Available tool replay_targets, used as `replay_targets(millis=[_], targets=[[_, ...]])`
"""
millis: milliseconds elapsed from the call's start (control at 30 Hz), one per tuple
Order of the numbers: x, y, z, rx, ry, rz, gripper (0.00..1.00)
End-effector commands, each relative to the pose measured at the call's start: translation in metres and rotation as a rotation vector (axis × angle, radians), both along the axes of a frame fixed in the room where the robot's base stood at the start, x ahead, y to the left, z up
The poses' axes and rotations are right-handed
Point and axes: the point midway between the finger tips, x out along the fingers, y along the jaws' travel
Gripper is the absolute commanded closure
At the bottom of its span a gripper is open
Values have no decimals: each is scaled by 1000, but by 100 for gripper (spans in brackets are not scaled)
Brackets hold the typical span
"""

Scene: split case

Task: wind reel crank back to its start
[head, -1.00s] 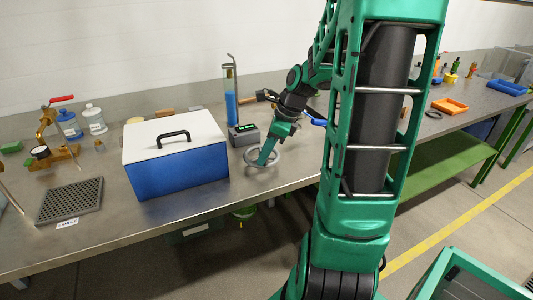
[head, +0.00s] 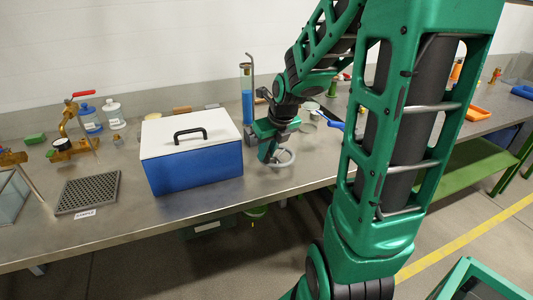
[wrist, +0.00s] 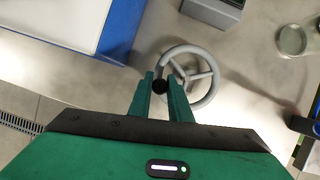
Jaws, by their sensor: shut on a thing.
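The reel crank is a grey spoked handwheel (wrist: 210,75) lying flat on the steel bench, with a black knob (wrist: 160,87) at the left of its rim in the wrist view. My gripper (wrist: 160,82) is shut on that knob, one green finger on each side. In the head view the wheel (head: 286,158) shows partly at the right of my gripper (head: 267,155), near the bench's front edge. My fingers hide the wheel's left part there.
A blue case (head: 195,171) with a white lid and black handle stands left of the wheel. A grey device (wrist: 212,12) stands behind the wheel, and a round glass dish (wrist: 292,40) lies to its right. A perforated dark plate (head: 88,192) lies further left.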

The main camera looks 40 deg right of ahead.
Motion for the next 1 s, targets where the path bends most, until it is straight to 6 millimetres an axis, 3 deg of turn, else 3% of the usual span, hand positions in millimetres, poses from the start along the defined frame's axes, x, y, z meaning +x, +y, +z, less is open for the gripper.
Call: replay_targets(millis=[600,633,700,1000], targets=[[2,1,-1,2,3,-45,100],[2,1,-1,2,3,-45,80],[2,1,-1,2,3,-45,64],[2,1,0,0,2,-44,64]])
